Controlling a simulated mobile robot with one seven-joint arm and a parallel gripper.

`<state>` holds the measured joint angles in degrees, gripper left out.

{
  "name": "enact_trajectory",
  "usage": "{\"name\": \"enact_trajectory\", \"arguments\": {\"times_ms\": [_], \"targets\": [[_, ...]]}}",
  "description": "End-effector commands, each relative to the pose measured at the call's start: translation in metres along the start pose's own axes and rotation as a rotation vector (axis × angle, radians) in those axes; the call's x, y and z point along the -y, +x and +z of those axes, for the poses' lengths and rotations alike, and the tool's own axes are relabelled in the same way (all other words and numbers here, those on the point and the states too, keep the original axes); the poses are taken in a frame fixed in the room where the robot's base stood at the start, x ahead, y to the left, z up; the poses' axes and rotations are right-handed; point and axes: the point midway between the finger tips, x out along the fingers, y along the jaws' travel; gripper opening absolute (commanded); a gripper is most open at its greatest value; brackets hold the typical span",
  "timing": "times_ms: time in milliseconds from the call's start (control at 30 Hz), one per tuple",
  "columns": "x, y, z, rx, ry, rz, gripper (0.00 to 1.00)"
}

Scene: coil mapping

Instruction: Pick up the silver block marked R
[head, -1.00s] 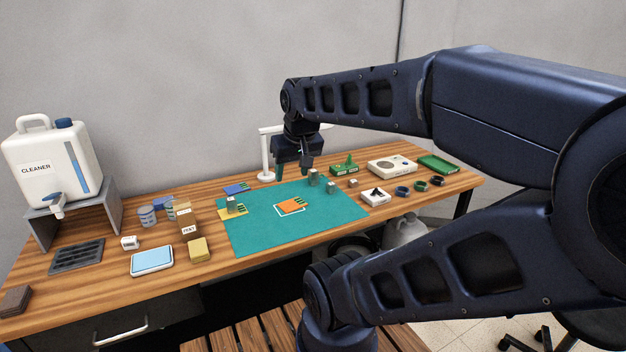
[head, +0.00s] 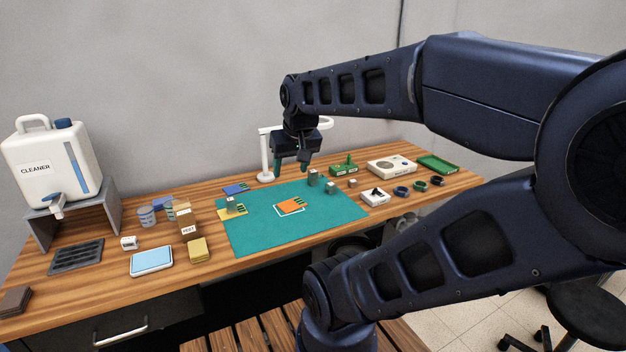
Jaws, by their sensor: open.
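Several small silver-grey blocks are on the bench. One block (head: 313,178) stands near the back right of the green mat, and another block (head: 331,188) sits just right of and in front of it. A third block (head: 231,204) sits on a yellow card at the mat's left. A smaller one (head: 352,183) lies right of the mat. Their markings are too small to read, so I cannot tell which is marked R. My gripper (head: 292,170) is open and empty, pointing down above the back of the mat, a little left of the back-right block and apart from it.
The green mat (head: 260,232) holds an orange card (head: 291,206). A white lamp stand (head: 265,155) rises close behind my gripper. Green and white devices and dark rings stand right. A cleaner jug (head: 50,165) and boxes stand left. The mat's front is clear.

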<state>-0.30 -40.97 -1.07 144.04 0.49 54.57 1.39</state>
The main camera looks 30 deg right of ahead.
Motion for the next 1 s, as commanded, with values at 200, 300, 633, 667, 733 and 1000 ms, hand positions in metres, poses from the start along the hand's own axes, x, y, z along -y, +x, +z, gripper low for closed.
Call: {"name": "enact_trajectory", "arguments": {"times_ms": [200,300,633,667,733,1000], "targets": [[-0.013,0.014,-0.048,0.045,0.144,-0.035,0.56],[-0.021,0.023,-0.07,0.066,0.215,-0.044,0.56],[-0.052,0.066,-0.141,0.127,0.457,-0.039,0.56],[-0.055,0.071,-0.147,0.133,0.478,-0.036,0.56],[-0.062,0.082,-0.161,0.143,0.528,-0.027,0.56],[-0.094,0.132,-0.21,0.176,0.716,0.03,0.56]]}}
